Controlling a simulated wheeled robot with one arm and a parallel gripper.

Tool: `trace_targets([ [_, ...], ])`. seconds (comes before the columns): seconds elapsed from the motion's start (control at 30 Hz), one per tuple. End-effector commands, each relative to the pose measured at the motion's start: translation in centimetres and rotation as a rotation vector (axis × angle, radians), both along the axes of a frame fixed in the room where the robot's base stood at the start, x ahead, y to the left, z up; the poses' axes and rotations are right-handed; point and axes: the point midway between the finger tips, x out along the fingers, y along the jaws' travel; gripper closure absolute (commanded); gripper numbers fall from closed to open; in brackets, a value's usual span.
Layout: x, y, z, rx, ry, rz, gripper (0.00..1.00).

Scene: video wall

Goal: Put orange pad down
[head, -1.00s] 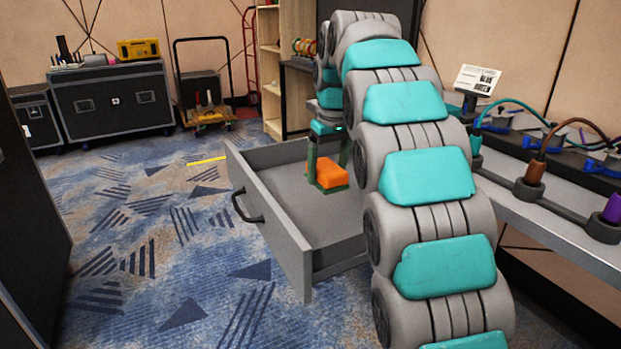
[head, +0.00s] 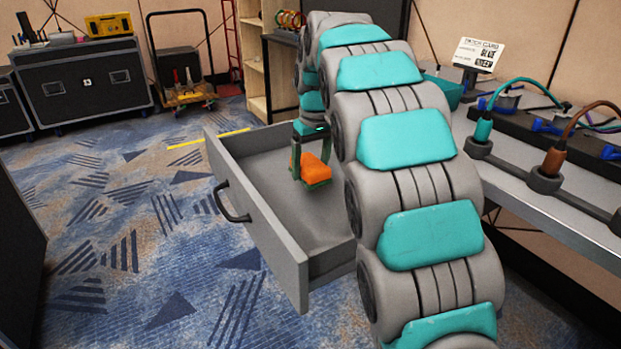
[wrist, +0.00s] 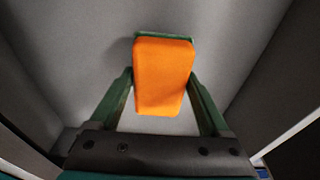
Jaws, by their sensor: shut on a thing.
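The orange pad (head: 316,170) is in my gripper (head: 311,174), inside the open grey drawer (head: 262,218). In the wrist view the pad (wrist: 162,75) sits between the two green fingers of my gripper (wrist: 163,95), with a green edge showing at its far end. The fingers close in on it from both sides. The drawer's grey floor (wrist: 75,40) lies beyond it. I cannot tell whether the pad touches the drawer floor.
The drawer's front panel with a black handle (head: 232,203) faces left. A bench (head: 545,190) with cables, holders and a patch card (head: 478,54) stands at the right. Black cases (head: 85,85) and a cart (head: 187,95) stand at the back left. The carpet at the left is clear.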

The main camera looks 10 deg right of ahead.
Motion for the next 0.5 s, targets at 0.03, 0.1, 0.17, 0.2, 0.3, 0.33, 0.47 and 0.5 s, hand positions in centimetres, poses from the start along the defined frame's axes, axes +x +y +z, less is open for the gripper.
trace_targets([
  [0.03,0.0,0.0,-0.4,0.001,0.001,-0.001,0.64],
  [0.1,-0.1,0.0,-1.1,0.000,0.003,-0.001,0.64],
  [0.17,-0.2,0.0,-1.9,0.000,0.005,-0.001,0.64],
  [0.2,-0.1,0.0,-2.5,0.001,0.004,-0.001,0.64],
  [0.3,-0.1,0.0,-3.4,0.001,0.001,-0.001,0.64],
  [0.33,-0.1,0.0,-3.5,0.001,0.001,-0.001,0.64],
  [0.47,-0.1,0.0,-3.5,0.000,0.000,0.000,0.64],
  [0.5,-0.1,0.0,-3.5,0.000,0.000,0.000,0.64],
])
